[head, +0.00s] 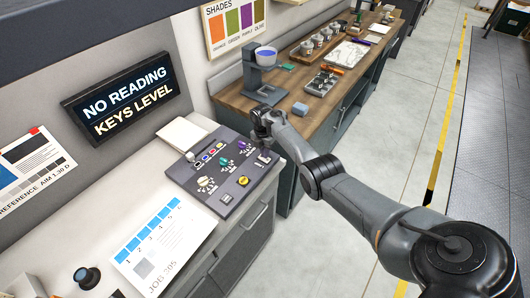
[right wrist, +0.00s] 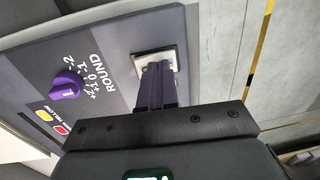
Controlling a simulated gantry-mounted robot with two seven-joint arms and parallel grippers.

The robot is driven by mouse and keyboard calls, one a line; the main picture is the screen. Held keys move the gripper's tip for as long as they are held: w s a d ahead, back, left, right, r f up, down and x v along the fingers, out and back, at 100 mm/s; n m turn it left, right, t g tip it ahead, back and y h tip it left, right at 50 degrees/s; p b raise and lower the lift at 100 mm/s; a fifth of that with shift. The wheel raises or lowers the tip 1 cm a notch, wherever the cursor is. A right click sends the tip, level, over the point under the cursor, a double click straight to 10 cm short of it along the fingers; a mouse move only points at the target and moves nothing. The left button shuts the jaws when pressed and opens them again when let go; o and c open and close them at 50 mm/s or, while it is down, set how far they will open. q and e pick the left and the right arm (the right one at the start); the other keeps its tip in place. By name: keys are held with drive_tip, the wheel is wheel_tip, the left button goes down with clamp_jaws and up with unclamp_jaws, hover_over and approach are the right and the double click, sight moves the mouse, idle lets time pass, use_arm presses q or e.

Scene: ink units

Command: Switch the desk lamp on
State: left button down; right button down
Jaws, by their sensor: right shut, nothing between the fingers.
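The dark control panel (head: 222,205) lies on the desk with several knobs and buttons. A small pale switch plate (head: 263,158) is at its far right corner. In the right wrist view the pale plate (right wrist: 150,60) is just beyond my fingertips, which cover part of it. My right gripper (head: 265,138) is over that corner. In the wrist view its fingers (right wrist: 157,72) are together, with nothing between them. They are at or close to the plate; I cannot tell whether they touch. No desk lamp can be made out clearly. My left gripper is not in view.
A purple knob marked ROUND (right wrist: 68,88) and yellow and red buttons are near the fingers. A lit sign (head: 122,97) hangs on the wall. A printed sheet (head: 163,243) lies on the desk. A wooden bench (head: 240,103) with tools and a blue-filled cup stands behind.

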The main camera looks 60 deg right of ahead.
sight(268, 159)
drive_tip(key=r+p, duration=0.4)
drive_tip(key=shift+s+r, duration=0.2)
wheel_tip(268, 159, up, 9)
drive_tip(key=s+p, duration=0.1)
drive_tip(key=p, duration=0.1)
drive_tip(key=shift+s, duration=0.15)
